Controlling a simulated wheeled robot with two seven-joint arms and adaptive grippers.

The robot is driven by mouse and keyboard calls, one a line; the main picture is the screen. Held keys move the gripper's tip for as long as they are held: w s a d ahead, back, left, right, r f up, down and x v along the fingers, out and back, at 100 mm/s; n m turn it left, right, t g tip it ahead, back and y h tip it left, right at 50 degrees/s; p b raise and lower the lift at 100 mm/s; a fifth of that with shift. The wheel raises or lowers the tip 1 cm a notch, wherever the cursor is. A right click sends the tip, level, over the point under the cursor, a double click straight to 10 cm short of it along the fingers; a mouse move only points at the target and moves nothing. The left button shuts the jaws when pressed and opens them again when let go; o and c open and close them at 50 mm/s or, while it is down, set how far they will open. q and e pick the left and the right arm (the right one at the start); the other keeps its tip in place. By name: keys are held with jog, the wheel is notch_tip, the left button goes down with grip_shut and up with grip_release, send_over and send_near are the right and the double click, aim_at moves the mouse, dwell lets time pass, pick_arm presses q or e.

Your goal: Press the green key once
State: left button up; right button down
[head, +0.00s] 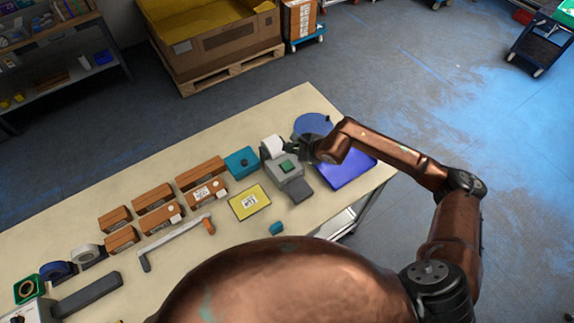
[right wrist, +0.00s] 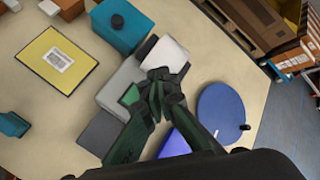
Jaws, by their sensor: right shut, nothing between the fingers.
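The green key (head: 287,166) is a small raised square on top of a grey device (head: 272,178) with a white paper roll at its back, on the table's right part. It also shows in the right wrist view (right wrist: 130,95), partly hidden by my fingers. My right gripper (head: 304,149) is shut and empty, just right of the device in the head view. In the right wrist view its fingertips (right wrist: 158,78) are over the device, beside the green key; I cannot tell whether they touch anything. My left gripper is not in view.
A blue pad (head: 345,172) and a round blue disc (head: 313,124) lie right of the device. A teal box (head: 241,162), a yellow card with a barcode (head: 249,202) and several brown boxes (head: 154,197) stand to the left. A small teal block (head: 277,229) lies in front.

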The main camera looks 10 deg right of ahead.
jog(key=shift+f, duration=0.15)
jog(key=b, duration=0.4)
send_near(285, 163)
jog(key=w+a, duration=0.1)
jog(key=w+a+f, duration=0.2)
jog(key=w, duration=0.1)
jog(key=shift+f, duration=0.1)
jog(key=shift+w+a+f, duration=0.1)
jog(key=shift+f, duration=0.25)
dwell(0.9)
jog(key=shift+f+b, duration=0.4)
jog(key=shift+b, duration=0.3)
jog(key=shift+f+b, duration=0.7)
jog(key=shift+b, duration=0.05)
dwell(0.6)
jog(key=shift+r+p, duration=0.45)
jog(key=shift+r, duration=0.65)
